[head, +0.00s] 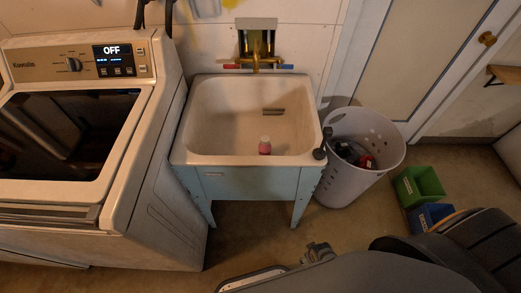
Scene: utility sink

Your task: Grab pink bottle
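The pink bottle (265,148) with a white cap is small and stands inside the basin of the utility sink (199,153), near its front wall. Its lower end is partly hidden by the sink's front rim. What looks like part of my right gripper (318,252) shows at the bottom centre, in front of the sink and well apart from the bottle. Its fingers cannot be made out clearly. My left gripper is not in view.
A washing machine (140,180) stands left of the sink. A brass faucet (256,60) is on the back wall. A white laundry basket (345,185) with dark items stands right. A green bin (418,184) and a blue bin (428,215) sit on the floor.

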